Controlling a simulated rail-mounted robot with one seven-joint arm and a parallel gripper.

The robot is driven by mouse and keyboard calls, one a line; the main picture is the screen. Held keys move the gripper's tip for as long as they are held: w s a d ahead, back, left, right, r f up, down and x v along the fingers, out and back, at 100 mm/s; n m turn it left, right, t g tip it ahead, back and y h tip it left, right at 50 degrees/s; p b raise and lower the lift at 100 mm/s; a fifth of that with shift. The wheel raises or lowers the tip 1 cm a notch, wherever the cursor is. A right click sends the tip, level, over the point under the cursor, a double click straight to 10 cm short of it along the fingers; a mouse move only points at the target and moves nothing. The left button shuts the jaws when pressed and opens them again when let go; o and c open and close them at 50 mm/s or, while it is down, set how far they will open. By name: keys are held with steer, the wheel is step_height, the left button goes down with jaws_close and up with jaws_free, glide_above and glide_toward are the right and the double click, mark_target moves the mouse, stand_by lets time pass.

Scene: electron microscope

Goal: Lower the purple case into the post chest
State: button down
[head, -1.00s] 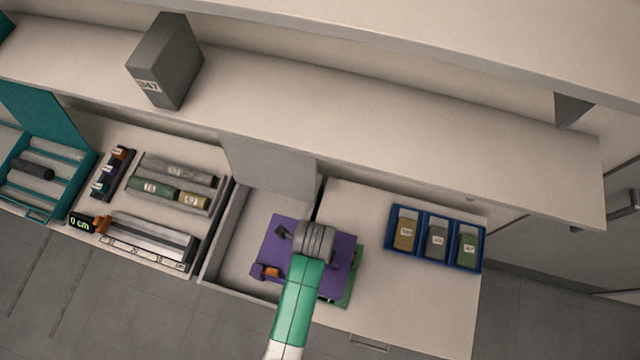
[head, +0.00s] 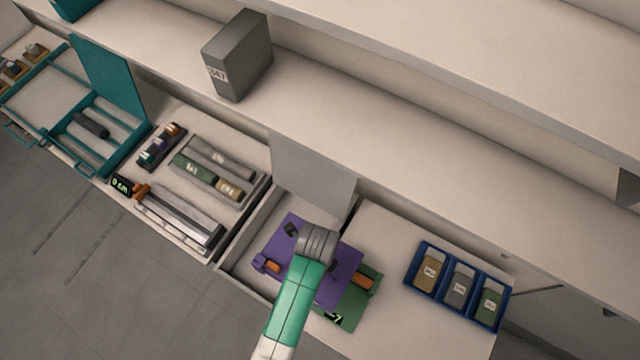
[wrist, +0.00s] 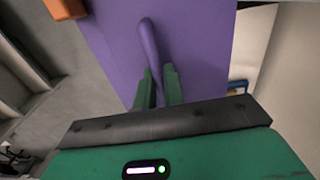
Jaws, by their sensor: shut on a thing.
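The purple case (head: 283,242) is a flat box with orange latches, seen from above in the head view. My gripper (wrist: 158,88) is shut on its purple handle (wrist: 149,45) in the wrist view. In the head view my wrist hides the jaws. The case overlaps an open grey chest (head: 238,284) with a raised lid (head: 312,172); it covers much of the chest's inside and its right side. I cannot tell its height above the rim. No chest name is readable.
A green case (head: 352,312) lies partly under the purple case in view, on the right counter. A blue tray (head: 447,305) holds labelled bottles further right. An open teal chest (head: 88,150) and a tool tray (head: 205,178) lie left. A grey box (head: 237,60) stands on the shelf.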

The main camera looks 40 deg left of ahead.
mark_target(274, 235)
steer(key=shift+a, duration=0.1)
steer(key=shift+s+a, duration=0.15)
steer(key=shift+a, duration=1.05)
steer(key=shift+s+a, duration=0.15)
steer(key=shift+a, duration=1)
steer(key=shift+s+a, duration=0.2)
steer(key=shift+a, duration=1.05)
steer(key=shift+s+a, duration=0.15)
steer(key=shift+a, duration=1.1)
steer(key=shift+s+a+b, duration=0.2)
steer(key=shift+a, duration=0.95)
steer(key=shift+s+a+b, duration=0.15)
steer(key=shift+a, duration=1)
